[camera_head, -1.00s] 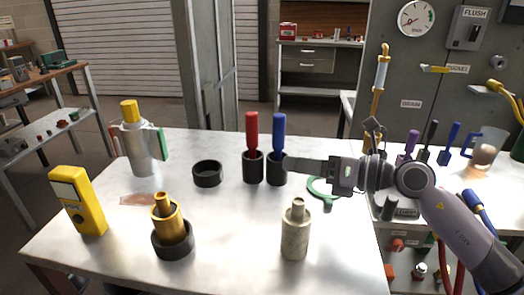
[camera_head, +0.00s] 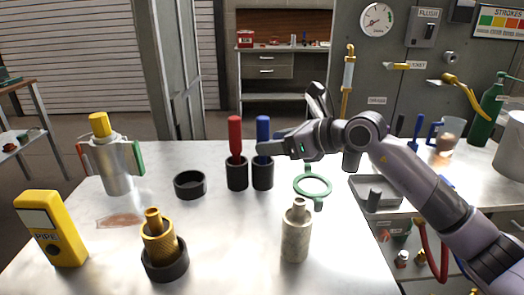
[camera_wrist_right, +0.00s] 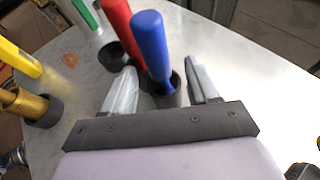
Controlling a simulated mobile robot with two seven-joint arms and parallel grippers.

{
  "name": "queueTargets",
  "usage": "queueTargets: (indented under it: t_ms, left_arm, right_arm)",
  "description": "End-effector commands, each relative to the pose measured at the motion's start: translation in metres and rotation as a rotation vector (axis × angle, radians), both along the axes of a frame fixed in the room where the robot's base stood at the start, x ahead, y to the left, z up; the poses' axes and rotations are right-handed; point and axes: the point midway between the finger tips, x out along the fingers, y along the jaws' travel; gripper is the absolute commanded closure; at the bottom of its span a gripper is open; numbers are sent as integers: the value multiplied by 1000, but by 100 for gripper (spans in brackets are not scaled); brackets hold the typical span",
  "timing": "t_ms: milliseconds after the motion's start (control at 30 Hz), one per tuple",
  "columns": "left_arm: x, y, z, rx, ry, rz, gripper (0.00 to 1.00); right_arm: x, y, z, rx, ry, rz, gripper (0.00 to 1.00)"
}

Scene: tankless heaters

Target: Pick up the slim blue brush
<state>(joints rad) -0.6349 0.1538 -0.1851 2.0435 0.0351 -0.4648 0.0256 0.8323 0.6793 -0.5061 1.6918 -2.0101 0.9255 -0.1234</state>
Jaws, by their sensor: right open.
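The slim blue brush (camera_head: 263,128) stands upright, handle up, in a black cup (camera_head: 263,174) on the table. In the right wrist view the blue handle (camera_wrist_right: 151,42) rises between the two fingers, with its lower end in the cup (camera_wrist_right: 168,98). My right gripper (camera_head: 266,148) is at the brush from the right, and its open fingers (camera_wrist_right: 163,80) lie on either side of it with gaps. The hand hides part of the brush in the head view. My left gripper is not in view.
A red brush (camera_head: 235,135) in its own black cup stands close to the left. A black ring (camera_head: 190,185), a brass part (camera_head: 158,240), a metal cylinder (camera_head: 296,238), a green ring tool (camera_head: 313,185) and a yellow meter (camera_head: 52,230) lie around.

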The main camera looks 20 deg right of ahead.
Motion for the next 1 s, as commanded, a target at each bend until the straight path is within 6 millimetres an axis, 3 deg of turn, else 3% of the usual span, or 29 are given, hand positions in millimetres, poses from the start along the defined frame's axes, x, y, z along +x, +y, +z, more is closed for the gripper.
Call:
queueTargets:
  t_ms: [233,567,733,1000]
  left_arm:
    - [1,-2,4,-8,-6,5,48]
    - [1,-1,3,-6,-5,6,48]
    - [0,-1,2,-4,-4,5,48]
    - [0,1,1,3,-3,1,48]
  right_arm:
    - [22,19,-15,3,-1,1,41]
    - [26,22,-18,1,0,2,41]
    - [26,22,-18,1,0,2,96]
    - [26,22,-17,2,-1,2,97]
